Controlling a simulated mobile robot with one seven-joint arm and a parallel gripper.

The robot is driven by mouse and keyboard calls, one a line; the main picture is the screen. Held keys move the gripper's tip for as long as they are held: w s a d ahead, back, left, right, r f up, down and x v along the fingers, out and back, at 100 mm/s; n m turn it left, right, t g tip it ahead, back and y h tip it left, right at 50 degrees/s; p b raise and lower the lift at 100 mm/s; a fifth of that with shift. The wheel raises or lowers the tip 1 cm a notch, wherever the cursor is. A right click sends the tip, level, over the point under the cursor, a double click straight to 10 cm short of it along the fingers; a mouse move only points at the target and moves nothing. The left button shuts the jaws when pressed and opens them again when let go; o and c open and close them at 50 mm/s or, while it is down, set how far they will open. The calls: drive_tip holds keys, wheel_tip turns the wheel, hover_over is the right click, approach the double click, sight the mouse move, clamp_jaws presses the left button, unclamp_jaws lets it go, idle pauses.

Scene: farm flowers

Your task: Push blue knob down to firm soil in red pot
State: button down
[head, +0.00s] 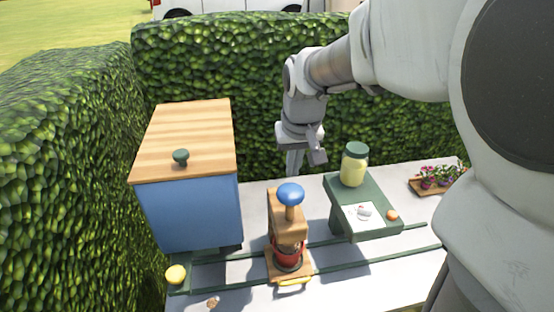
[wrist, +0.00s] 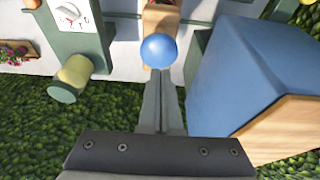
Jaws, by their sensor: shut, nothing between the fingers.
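The blue knob (head: 290,194) tops a wooden press (head: 285,228) on the white table. The knob is up, with a length of its wooden shaft showing below it. The red pot (head: 288,252) stands in the base of the press, under the wooden arm, with dark soil partly visible. My gripper (head: 294,168) is shut and empty, pointing down just behind the knob in the head view. In the wrist view the fingertips (wrist: 161,75) overlap the lower edge of the blue knob (wrist: 159,50); I cannot tell whether they touch.
A blue box with a wooden lid (head: 185,140) stands close to the left. A green stand (head: 376,226) with a jar (head: 355,165) is at the right. A flower tray (head: 437,180) lies farther right. Hedges (head: 215,60) border the back and left.

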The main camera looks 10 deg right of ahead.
drive_tip(key=shift+v, duration=2.05)
drive_tip(key=s+t, duration=0.2)
drive_tip(key=s, duration=1.6)
drive_tip(key=shift+s+d+f, duration=0.15)
drive_tip(key=shift+s+d, duration=0.05)
drive_tip(key=shift+d, duration=0.2)
